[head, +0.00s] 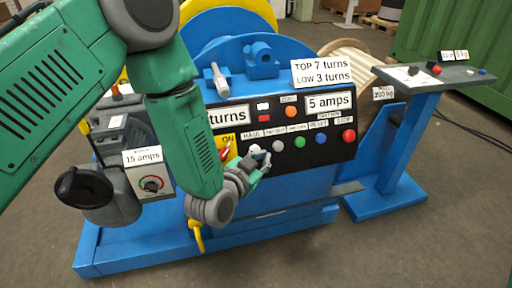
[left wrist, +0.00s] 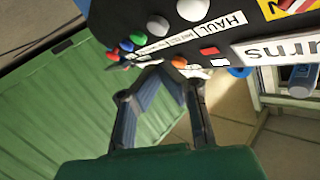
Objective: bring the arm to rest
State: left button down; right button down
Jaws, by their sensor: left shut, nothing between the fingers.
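My left gripper (head: 260,161) is in front of the black control panel (head: 290,166) on the blue machine, near its left half, close to the white HAUL button (head: 278,146). It is shut and empty. My green left arm comes in from the upper left and hides part of the panel and its labels. In the left wrist view the gripper's dark fingers (left wrist: 160,78) show below the panel, which fills the top with its coloured buttons. I cannot tell whether the fingertips touch the panel. My right gripper is not in view.
A grey box with a 15 amps label (head: 142,158) and a round knob stands left of my arm. A blue stand (head: 405,150) with a grey top is at the right. A green container wall (head: 480,40) is behind it. The floor in front is clear.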

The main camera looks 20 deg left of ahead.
pick_arm(q)
jog(key=shift+s+d, duration=0.1)
jog(key=shift+s, duration=0.05)
dwell(0.3)
jog(key=s+a+f+n+g+y+p, duration=0.1)
jog(key=s+a+f+g, duration=0.25)
jog(key=s+f, duration=0.4)
jog(key=s+a+f+n+g+p, duration=0.1)
jog(key=s+a+f+g, duration=0.1)
jog(key=s+f+g, duration=0.35)
jog(key=s+a+f+n+g+y, duration=0.1)
jog(key=s+a+g, duration=0.2)
jog(key=s, duration=0.8)
jog(key=s+a+f+n+g+y+p, duration=0.1)
jog(key=s+a, duration=0.3)
jog(key=s, duration=0.7)
jog(key=shift+f+n+g+p, duration=0.3)
jog(key=shift+f+n+g, duration=0.4)
jog(key=shift+g, duration=0.2)
jog(key=shift+w, duration=0.15)
